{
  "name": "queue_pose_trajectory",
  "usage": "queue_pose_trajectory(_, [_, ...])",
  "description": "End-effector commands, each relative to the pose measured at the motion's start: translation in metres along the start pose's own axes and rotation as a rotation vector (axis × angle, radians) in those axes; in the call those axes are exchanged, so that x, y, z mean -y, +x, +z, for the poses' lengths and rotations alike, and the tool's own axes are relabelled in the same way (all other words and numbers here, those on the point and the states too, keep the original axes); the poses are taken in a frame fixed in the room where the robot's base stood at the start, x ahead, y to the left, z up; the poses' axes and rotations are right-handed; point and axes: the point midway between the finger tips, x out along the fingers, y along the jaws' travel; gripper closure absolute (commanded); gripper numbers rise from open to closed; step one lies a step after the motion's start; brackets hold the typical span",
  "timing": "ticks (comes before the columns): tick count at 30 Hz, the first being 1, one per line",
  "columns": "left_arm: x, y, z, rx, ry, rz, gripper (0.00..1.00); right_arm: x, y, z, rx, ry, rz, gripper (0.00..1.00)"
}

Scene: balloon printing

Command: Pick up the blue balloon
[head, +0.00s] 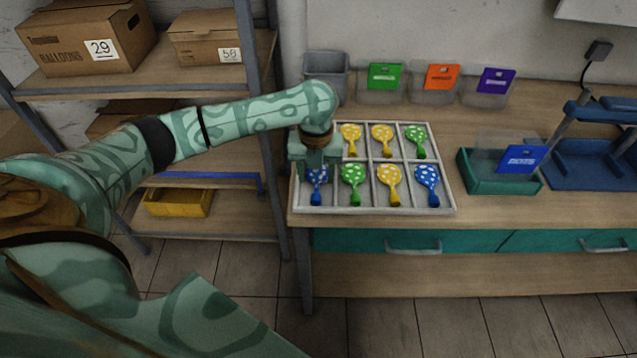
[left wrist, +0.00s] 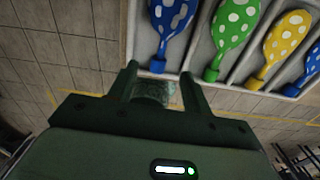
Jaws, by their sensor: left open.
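A white divided tray (head: 375,212) on the workbench holds several flat balloons with white dots, one per compartment. A blue balloon (head: 317,183) lies in the front-left compartment, partly hidden by my left gripper (head: 314,168). It also shows in the left wrist view (left wrist: 172,18), its neck pointing down to the gap between the open, empty fingers (left wrist: 160,82). Another blue balloon (head: 427,184) lies in the front-right compartment. My left gripper points down over the tray's left end. The back-left compartment is hidden behind my arm. My right gripper is out of view.
Green (head: 352,184) and yellow (head: 389,183) balloons lie between the two blue ones, with more in the back row. A teal bin (head: 475,180) with a blue label stands right of the tray. Clear bins with coloured labels stand behind. A metal shelf (head: 262,100) is at left.

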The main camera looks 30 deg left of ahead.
Motion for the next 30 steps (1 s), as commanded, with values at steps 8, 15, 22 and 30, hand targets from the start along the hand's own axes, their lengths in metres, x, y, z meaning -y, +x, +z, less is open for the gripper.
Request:
queue_pose_trajectory(8, [0.000, 0.023, -0.003, -0.001, -0.001, 0.000, 0.51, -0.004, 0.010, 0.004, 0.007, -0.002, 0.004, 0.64])
queue_pose_trajectory(15, [0.001, 0.060, -0.007, -0.002, 0.000, -0.001, 0.51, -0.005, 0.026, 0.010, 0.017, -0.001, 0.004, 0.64])
queue_pose_trajectory(22, [0.001, 0.059, -0.006, 0.002, 0.000, -0.002, 0.54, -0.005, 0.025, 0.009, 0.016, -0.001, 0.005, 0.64])
queue_pose_trajectory(30, [0.001, 0.059, -0.006, 0.001, 0.000, -0.002, 0.90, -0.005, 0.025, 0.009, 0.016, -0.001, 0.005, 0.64])
